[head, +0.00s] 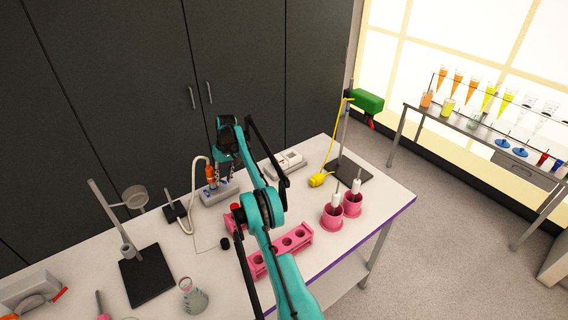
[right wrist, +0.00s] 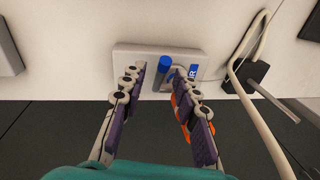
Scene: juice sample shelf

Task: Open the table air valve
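The table air valve is a light grey box (head: 221,193) near the back edge of the white table, with an orange part (head: 211,174) standing at its left. In the right wrist view, the box (right wrist: 126,53) carries a blue upright cylinder (right wrist: 164,68) and a blue-lettered label, partly hidden by a finger. My right gripper (head: 226,171) is over the valve from above. In the right wrist view its two fingers (right wrist: 163,88) are apart, with the blue cylinder visible between them. The orange part (right wrist: 182,112) is mostly behind the right finger. I cannot tell whether anything touches. My left gripper is out of view.
A pale hose (head: 190,205) and a small black block (head: 174,211) stand left of the valve. A pink rack (head: 302,238) and pink cups (head: 332,217) are nearer the front. A ring stand (head: 147,277) is at left. Dark cabinets (head: 150,90) rise behind the table.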

